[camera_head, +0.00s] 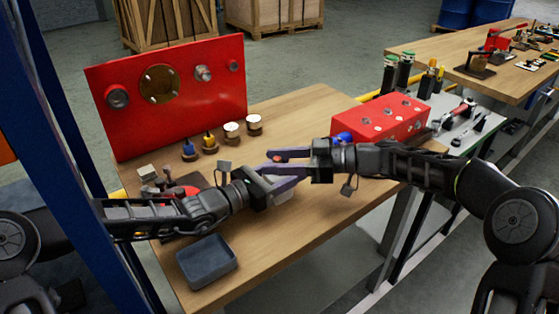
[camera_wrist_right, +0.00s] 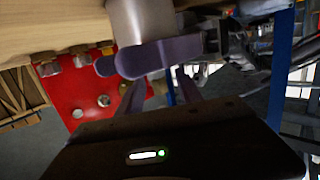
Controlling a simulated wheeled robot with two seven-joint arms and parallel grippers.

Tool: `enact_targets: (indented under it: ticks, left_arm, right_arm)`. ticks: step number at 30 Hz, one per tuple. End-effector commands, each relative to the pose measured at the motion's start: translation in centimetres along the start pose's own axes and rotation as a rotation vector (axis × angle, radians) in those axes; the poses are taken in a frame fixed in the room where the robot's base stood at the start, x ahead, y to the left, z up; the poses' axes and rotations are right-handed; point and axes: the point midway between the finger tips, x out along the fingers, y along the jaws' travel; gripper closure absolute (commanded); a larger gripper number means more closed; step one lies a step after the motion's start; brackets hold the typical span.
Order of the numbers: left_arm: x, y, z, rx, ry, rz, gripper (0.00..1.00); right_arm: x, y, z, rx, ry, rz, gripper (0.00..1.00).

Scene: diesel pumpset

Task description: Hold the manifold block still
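A pale grey block (camera_head: 284,190), probably the manifold block, sits at the middle of the wooden bench, partly hidden by my grippers. It also shows at the top of the right wrist view (camera_wrist_right: 140,18). My left gripper (camera_head: 284,184) is at this block, its purple fingers against or just in front of it; I cannot tell whether they grip it. My right gripper (camera_head: 280,162) comes from the right, just above and behind the left fingers. In the right wrist view its fingers (camera_wrist_right: 160,90) stand apart with nothing seen between them.
A red panel (camera_head: 205,110) with round fittings stands at the back left. A red box with ports (camera_head: 385,117) is at the right. Small knobs and caps (camera_head: 232,129) stand before the panel. A dark tray (camera_head: 207,262) lies at the front left. The bench's front middle is clear.

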Motion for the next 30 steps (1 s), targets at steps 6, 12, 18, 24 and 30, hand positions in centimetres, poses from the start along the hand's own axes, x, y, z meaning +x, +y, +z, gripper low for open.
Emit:
enact_targets:
  ticks: [6, 12, 18, 24, 30]
  left_arm:
    - [0.0, 0.02, 0.05, 0.001, -0.001, 0.0, 1.0]
    - [0.0, 0.02, 0.05, 0.001, -0.001, 0.0, 1.0]
    - [0.0, 0.02, 0.05, 0.001, -0.001, 0.0, 1.0]
    - [0.0, 0.02, 0.06, 0.001, -0.001, 0.0, 1.0]
    - [0.0, 0.02, 0.06, 0.001, -0.001, 0.0, 1.0]
  right_arm:
    - [-0.03, 0.0, -0.01, 0.0, 0.0, 0.0, 0.77]
    - [-0.04, 0.0, -0.01, 0.0, 0.0, 0.0, 0.93]
    - [-0.04, -0.01, -0.01, 0.0, 0.0, 0.0, 1.0]
    - [-0.04, -0.01, -0.03, 0.0, 0.0, 0.0, 0.78]
    - [-0.04, 0.0, -0.03, 0.0, 0.0, 0.0, 0.66]
